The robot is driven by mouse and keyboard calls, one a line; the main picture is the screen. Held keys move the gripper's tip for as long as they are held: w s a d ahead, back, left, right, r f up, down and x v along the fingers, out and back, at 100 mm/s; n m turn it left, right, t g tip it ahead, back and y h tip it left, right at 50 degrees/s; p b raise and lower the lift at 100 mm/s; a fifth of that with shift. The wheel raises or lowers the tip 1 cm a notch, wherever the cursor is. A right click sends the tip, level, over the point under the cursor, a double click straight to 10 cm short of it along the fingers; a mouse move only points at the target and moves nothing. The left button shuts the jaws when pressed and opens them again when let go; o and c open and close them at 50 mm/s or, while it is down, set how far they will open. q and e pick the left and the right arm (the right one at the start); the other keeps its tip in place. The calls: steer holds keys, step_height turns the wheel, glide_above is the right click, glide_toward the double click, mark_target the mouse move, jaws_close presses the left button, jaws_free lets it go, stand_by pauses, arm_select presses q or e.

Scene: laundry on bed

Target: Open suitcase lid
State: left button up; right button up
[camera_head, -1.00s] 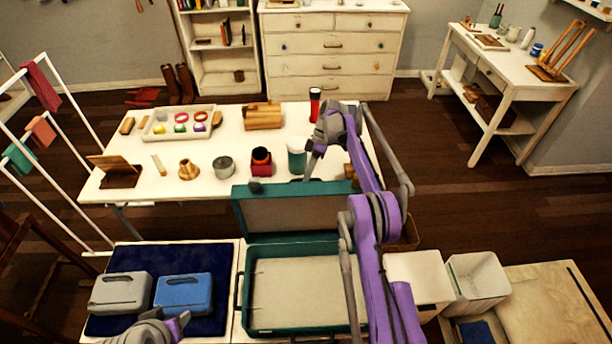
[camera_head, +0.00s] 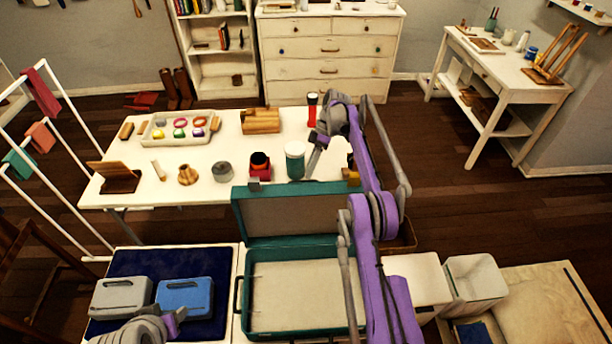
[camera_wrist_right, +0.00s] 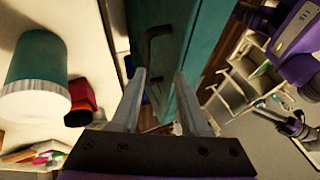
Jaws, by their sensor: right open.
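The teal suitcase stands open, its shallow base (camera_head: 303,295) lying flat with a bare cream lining. Its lid (camera_head: 290,214) stands up at the back edge, cream inside and teal at the rim. My right gripper (camera_head: 314,160) is beyond and above the lid's top edge, near its right end. In the right wrist view, my right gripper (camera_wrist_right: 160,95) is open and empty, with the teal lid (camera_wrist_right: 182,75) and a dark hooked part beyond the fingers. My left gripper (camera_head: 172,324) is low at the front left, partly cut off; its jaws are unclear.
A white table (camera_head: 135,190) behind the lid carries a green jar (camera_head: 295,163), a red box (camera_head: 260,170) and other small things. Grey (camera_head: 122,297) and blue (camera_head: 184,295) cases lie left of the suitcase. A white bin (camera_head: 474,285) stands to the right.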

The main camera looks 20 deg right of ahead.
arm_select(q)
steer(key=shift+w+r, duration=0.7)
steer(key=shift+r, duration=0.05)
arm_select(e)
steer(key=v, duration=0.2)
steer(key=shift+w+d+r, duration=0.1)
steer(key=shift+w+r, duration=0.2)
arm_select(q)
steer(key=shift+s, duration=0.2)
arm_select(e)
steer(key=shift+s, duration=0.2)
steer(key=shift+c, duration=0.2)
